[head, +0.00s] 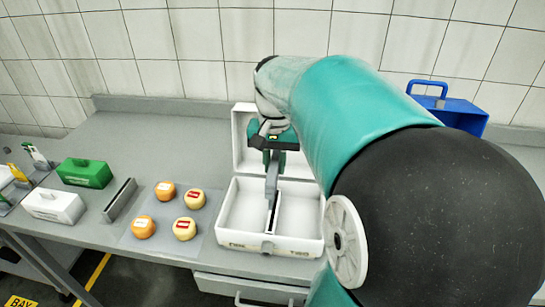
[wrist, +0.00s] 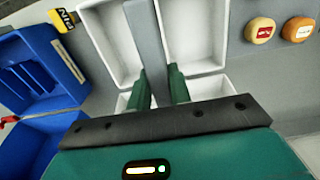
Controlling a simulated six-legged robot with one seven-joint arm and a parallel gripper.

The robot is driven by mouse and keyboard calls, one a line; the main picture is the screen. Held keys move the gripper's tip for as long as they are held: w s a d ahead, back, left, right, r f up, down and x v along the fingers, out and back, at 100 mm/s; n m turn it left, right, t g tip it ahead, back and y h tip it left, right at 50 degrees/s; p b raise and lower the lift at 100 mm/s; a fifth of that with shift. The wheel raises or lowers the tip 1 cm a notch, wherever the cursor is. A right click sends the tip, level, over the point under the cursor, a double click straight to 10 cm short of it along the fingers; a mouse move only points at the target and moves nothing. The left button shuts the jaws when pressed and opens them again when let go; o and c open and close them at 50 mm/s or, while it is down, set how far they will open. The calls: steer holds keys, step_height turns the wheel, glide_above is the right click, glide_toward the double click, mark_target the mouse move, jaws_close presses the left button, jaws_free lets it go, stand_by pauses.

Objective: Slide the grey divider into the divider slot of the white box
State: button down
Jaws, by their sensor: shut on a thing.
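The white box (head: 228,241) stands open on the counter, with its lid (head: 242,160) raised behind it. Two compartments show, left and right, with a dark line between them. My gripper (head: 272,160) is over the middle of the box, pointing down, shut on the grey divider (head: 271,183). In the wrist view the divider (wrist: 148,40) runs from between my fingers (wrist: 159,88), along the middle between the two white compartments. The divider's lower edge is at the middle of the box; I cannot tell whether it is inside the slot or just above it.
Several cheese wheels (head: 185,229) lie on a mat left of the box. Further left are a grey holder (head: 119,200), a green case (head: 84,173) and a white case (head: 53,206). A blue box (head: 462,112) stands open behind my arm. The back left counter is clear.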

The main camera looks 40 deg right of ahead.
steer(key=shift+a+r, duration=0.1)
steer(key=shift+a, duration=0.05)
steer(key=shift+s+a, duration=0.15)
steer(key=shift+s, duration=0.05)
steer(key=shift+w, duration=0.1)
steer(key=shift+f, duration=2.95)
steer(key=shift+f, duration=2.8)
steer(key=c, duration=1.2)
jaws_free()
